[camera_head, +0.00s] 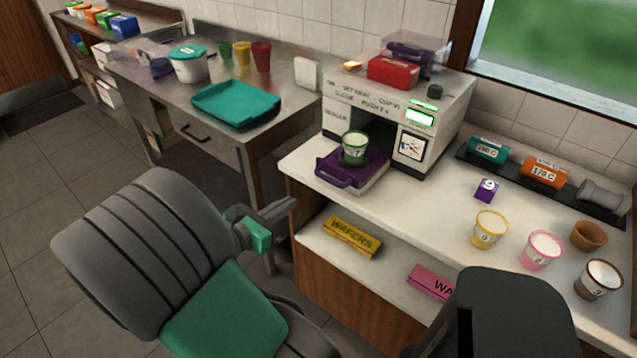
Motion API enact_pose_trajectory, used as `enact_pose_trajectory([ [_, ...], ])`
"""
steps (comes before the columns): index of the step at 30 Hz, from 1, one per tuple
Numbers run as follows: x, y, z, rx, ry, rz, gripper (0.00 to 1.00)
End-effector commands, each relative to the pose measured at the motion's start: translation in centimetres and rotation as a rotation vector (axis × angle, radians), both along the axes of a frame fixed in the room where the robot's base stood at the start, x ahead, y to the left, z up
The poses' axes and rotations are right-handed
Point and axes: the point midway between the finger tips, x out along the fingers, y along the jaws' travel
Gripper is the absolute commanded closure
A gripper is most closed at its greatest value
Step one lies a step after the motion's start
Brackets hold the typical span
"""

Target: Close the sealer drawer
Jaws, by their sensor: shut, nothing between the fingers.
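The sealer (440,112) is a white box with lettering and a lit green display, standing on the white counter. Its purple drawer (372,172) sticks out of the front, with a purple handle (332,178) on its near left side. A green-rimmed cup marked 7 (355,148) stands upright in the drawer. My gripper (286,209) is shut and empty, in front of the counter's left edge. It is apart from the drawer handle, lower and to the left in the picture.
Yellow (489,232), pink (540,250) and brown (597,280) cups stand on the counter's right. A purple block marked 9 (486,190) lies behind them. Wafer boxes (351,237) lie on the shelf below. A teal tray (237,104) sits on the steel table.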

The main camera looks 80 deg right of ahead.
Motion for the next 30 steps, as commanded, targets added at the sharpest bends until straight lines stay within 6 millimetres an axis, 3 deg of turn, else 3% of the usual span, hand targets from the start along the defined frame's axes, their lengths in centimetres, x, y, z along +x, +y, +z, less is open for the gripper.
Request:
enact_pose_trajectory([
  [15, -4.2, -9.6, -2.4, 0.001, -0.006, -0.007, 1.0],
  [21, -4.7, -11.2, -2.7, 0.002, -0.006, -0.003, 1.0],
  [30, -4.7, -11.2, -2.7, 0.001, -0.007, -0.001, 1.0],
])
